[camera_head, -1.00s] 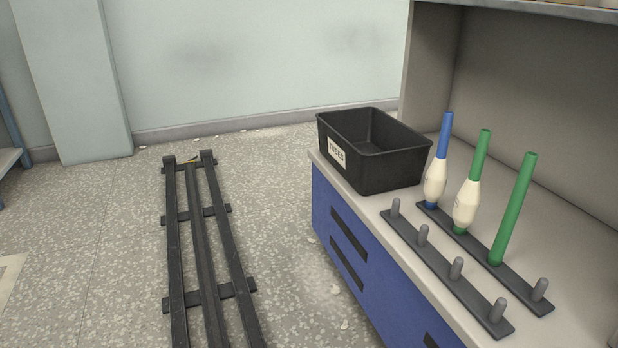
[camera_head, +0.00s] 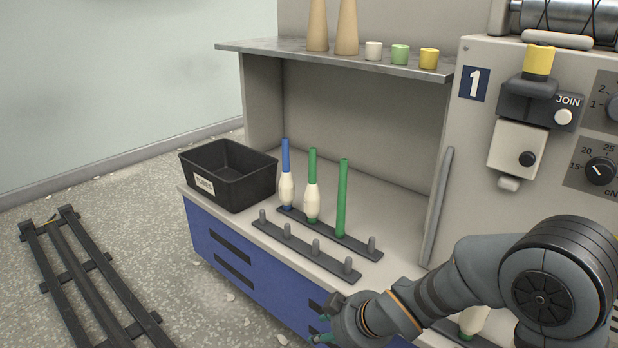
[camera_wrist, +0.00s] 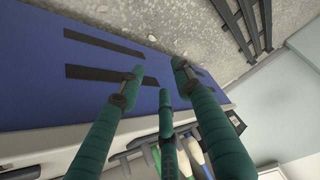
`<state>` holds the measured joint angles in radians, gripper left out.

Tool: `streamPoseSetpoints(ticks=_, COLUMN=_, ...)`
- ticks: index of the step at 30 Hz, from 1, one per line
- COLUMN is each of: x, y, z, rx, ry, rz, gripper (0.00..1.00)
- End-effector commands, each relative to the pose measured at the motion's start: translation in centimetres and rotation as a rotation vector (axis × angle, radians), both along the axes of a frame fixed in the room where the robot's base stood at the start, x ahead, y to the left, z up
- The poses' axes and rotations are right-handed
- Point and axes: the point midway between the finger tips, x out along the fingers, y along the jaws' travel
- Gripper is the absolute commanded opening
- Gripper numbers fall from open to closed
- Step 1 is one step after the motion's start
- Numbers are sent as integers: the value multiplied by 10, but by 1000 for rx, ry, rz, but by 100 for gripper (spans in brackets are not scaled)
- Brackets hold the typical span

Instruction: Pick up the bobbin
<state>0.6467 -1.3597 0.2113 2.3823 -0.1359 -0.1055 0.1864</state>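Two cream wound bobbins stand upright on pegs of the rear dark rack in the head view: one on a blue tube (camera_head: 287,188) and one on a green tube (camera_head: 312,202). A bare green tube (camera_head: 342,200) stands to their right. Another cream bobbin (camera_head: 473,321) shows low under my arm, mostly hidden. My gripper (camera_head: 318,336) is at the bottom of the head view, in front of the counter and apart from the racks. In the wrist view its teal fingers (camera_wrist: 160,78) are spread, open, with nothing between them.
A black labelled bin (camera_head: 205,185) stands left of the racks on the counter. The front rack (camera_head: 300,249) has empty pegs. A shelf (camera_head: 390,68) with cones and small cups hangs above. A machine panel (camera_head: 470,130) rises at the right. Rails (camera_head: 88,275) lie on the floor.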

Motion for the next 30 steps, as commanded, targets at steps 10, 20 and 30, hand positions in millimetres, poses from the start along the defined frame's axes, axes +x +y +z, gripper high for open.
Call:
streamPoseSetpoints(ticks=10, x=157, y=25, z=136, rx=136, ry=-205, rz=-123, gripper=34)
streamPoseSetpoints(ticks=20, x=249, y=20, z=237, rx=255, ry=-393, rz=-196, gripper=34)
streamPoseSetpoints(ticks=30, x=268, y=13, z=259, rx=292, ry=-454, rz=-210, gripper=34)
